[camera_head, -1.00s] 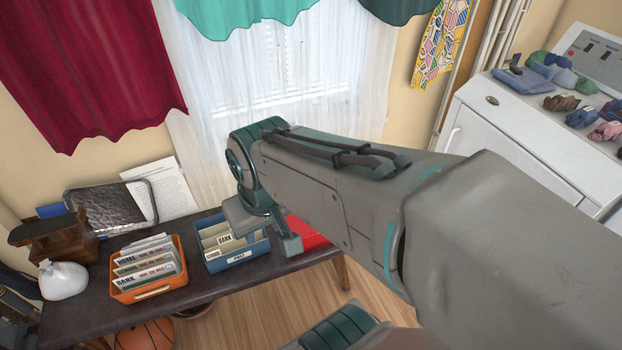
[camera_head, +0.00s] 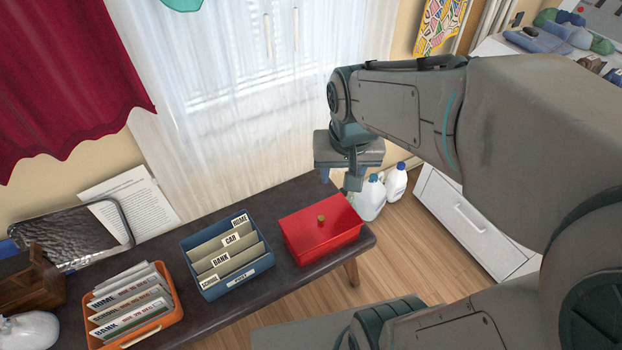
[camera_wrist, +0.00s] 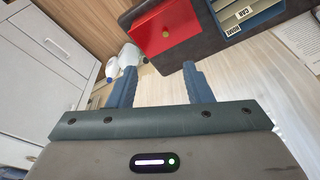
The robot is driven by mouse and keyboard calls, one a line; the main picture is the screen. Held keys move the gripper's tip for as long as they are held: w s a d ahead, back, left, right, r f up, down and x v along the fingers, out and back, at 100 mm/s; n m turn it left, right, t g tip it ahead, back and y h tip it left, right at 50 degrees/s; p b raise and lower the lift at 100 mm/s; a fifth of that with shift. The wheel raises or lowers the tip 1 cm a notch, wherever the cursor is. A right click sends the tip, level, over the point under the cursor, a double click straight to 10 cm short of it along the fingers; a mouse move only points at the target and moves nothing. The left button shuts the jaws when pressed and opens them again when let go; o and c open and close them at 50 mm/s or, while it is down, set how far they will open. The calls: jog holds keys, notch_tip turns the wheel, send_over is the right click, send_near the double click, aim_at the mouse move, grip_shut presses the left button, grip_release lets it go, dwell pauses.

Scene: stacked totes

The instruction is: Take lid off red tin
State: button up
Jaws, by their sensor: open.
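The red tin (camera_head: 322,236) stands on the right end of the dark bench.
A blue file box (camera_head: 228,262) stands left of the tin, and an orange file box (camera_head: 133,306) is farther left on the bench (camera_head: 285,290). White jugs (camera_head: 382,192) stand on the floor beyond the bench's right end. A white cabinet (camera_head: 468,219) is at the right.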

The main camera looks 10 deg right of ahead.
jog(key=w+f+m+b, duration=0.2)
jog(key=w+f+b, duration=0.45)
jog(key=f, duration=0.45)
jog(key=w+f+m+b, duration=0.2)
jog(key=w+f+b, duration=0.45)
jog(key=f, duration=0.55)
jog(key=g+b, duration=0.1)
jog(key=b, duration=0.2)
send_over(321, 218)
jog(key=s, duration=0.1)
jog(key=shift+h, duration=0.3)
jog(key=f, duration=0.7)
jog(key=shift+s+a+f, duration=0.1)
jog(key=shift+a+f, duration=0.05)
jog(key=shift+a, duration=0.15)
jog(key=shift+w+d+f+b, duration=0.15)
jog(key=shift+f+b, duration=0.2)
jog(key=shift+f, duration=0.65)
jog(key=shift+w+f+b, duration=0.2)
jog(key=shift+f+b, duration=0.1)
jog(key=shift+f, duration=0.75)
jog(key=shift+w+d+f+b, duration=0.15)
jog(key=shift+f+b, duration=0.2)
jog(key=shift+f, duration=0.65)
jog(key=shift+r, duration=0.1)
jog(key=shift+c, duration=0.4)
grip_shut()
